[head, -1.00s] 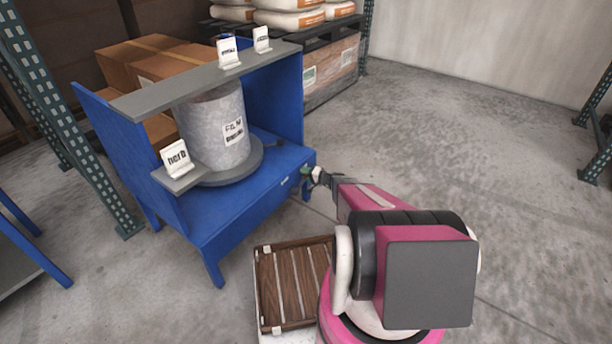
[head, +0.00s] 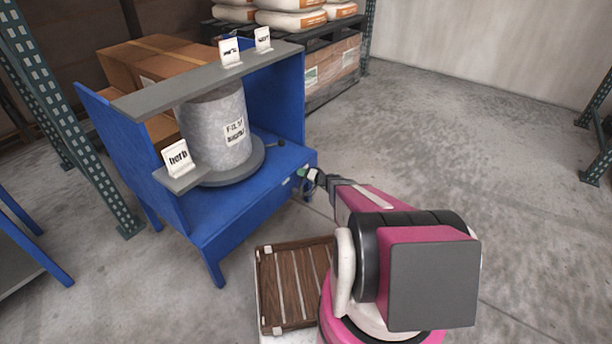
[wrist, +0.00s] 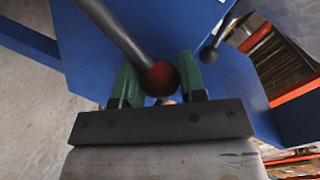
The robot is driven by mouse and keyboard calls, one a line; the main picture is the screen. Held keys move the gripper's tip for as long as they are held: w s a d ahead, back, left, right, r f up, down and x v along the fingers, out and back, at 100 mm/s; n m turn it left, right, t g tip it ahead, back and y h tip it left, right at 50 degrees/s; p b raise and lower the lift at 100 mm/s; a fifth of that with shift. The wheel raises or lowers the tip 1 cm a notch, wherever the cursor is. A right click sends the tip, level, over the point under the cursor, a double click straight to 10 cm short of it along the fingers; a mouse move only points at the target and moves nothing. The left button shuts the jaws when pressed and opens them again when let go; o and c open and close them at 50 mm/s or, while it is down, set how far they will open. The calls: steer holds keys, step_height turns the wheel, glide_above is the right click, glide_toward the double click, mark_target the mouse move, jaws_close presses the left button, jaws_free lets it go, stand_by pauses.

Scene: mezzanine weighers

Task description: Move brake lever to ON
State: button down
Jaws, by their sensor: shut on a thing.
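A lever with a dark rod (wrist: 116,35) and a dull red ball knob (wrist: 160,79) shows in the wrist view. My gripper (wrist: 160,88) has green fingers, one on each side of that knob, and is shut on it. In the head view my gripper (head: 312,180) is at the right front corner of the blue stand (head: 235,218). The knob is too small to make out there. I cannot read any ON marking or tell the lever's setting.
A second dark ball knob (head: 282,143) is on the stand beside a grey drum (head: 215,130) on a round plate. A slatted wooden board (head: 290,288) lies in front. Cartons (head: 150,62) stand behind. The floor to the right is clear.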

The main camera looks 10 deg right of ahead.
mark_target(289, 179)
steer(key=s+a+n, duration=0.1)
steer(key=n, duration=0.1)
steer(key=s+a+r+n+t+h, duration=0.1)
steer(key=s+a, duration=0.1)
steer(key=shift+s+a+r+n, duration=0.15)
steer(key=shift+a+n, duration=0.05)
steer(key=shift+n, duration=0.2)
steer(key=shift+s+a+n+t, duration=0.4)
steer(key=shift+s+a+n, duration=0.45)
steer(key=shift+n, duration=0.25)
steer(key=shift+s+a+f+n+h, duration=0.3)
steer(key=shift+a+f+n, duration=0.1)
steer(key=shift+n, duration=0.2)
steer(key=c, duration=0.7)
jaws_free()
